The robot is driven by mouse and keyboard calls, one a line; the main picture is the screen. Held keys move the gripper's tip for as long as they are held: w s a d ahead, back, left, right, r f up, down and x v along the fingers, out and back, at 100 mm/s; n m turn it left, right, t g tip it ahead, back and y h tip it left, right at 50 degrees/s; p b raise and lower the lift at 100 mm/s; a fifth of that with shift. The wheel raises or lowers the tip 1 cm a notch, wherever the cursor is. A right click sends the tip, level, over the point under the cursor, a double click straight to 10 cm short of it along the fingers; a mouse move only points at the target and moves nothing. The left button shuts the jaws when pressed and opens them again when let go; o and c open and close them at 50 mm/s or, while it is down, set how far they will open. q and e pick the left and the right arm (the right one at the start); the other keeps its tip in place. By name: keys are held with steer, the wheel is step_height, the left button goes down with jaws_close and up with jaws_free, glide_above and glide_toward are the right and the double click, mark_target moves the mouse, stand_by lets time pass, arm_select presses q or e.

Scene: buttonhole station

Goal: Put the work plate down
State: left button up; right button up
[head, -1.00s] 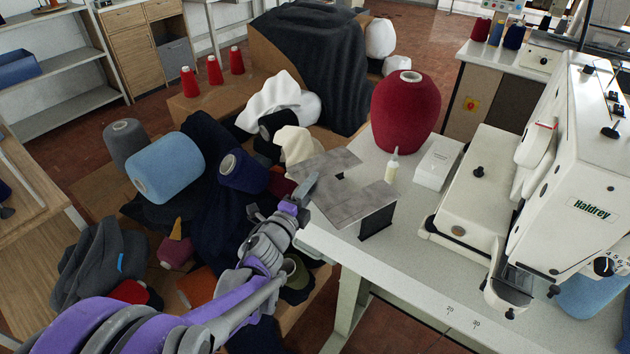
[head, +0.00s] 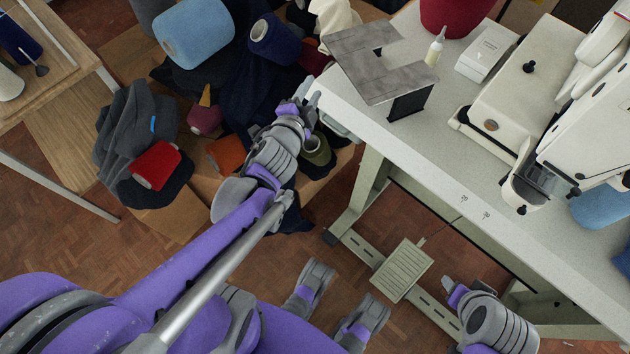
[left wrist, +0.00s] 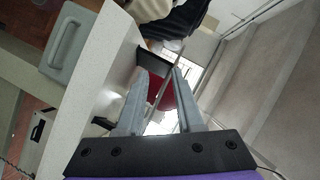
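The work plate (head: 372,72) is a grey mottled flat plate with a notch and a small black part at its middle. It sits at the left end of the white table, with a black upright foot (head: 410,103) under its front side. My left gripper (head: 312,90) is just left of the plate, apparently apart from it. In the left wrist view my left gripper (left wrist: 158,100) is open, its two fingers well separated, with a thin edge-on plate beyond and between them. My right gripper (head: 452,290) is low at the bottom right; its fingers are unclear.
The white table (head: 470,170) carries a small bottle (head: 434,50), a white box (head: 485,55), a red cone (head: 455,12) and a white sewing machine (head: 515,80). Yarn cones and cloth lie left. A pedal (head: 402,270) is below.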

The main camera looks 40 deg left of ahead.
arm_select(q)
steer(key=s+d+f+n+g+h, duration=0.2)
steer(key=s+d+f+n+g, duration=0.2)
steer(key=s, duration=0.4)
steer(key=s+d+f+n+g+h, duration=0.2)
steer(key=s+d+f+n+g, duration=0.2)
steer(key=s+d+f+g, duration=0.2)
steer(key=s+d, duration=0.2)
steer(key=s, duration=0.1)
steer(key=shift+d+n, duration=0.3)
steer(key=shift+n, duration=0.1)
steer(key=shift+f, duration=0.1)
arm_select(e)
steer(key=shift+c, duration=0.2)
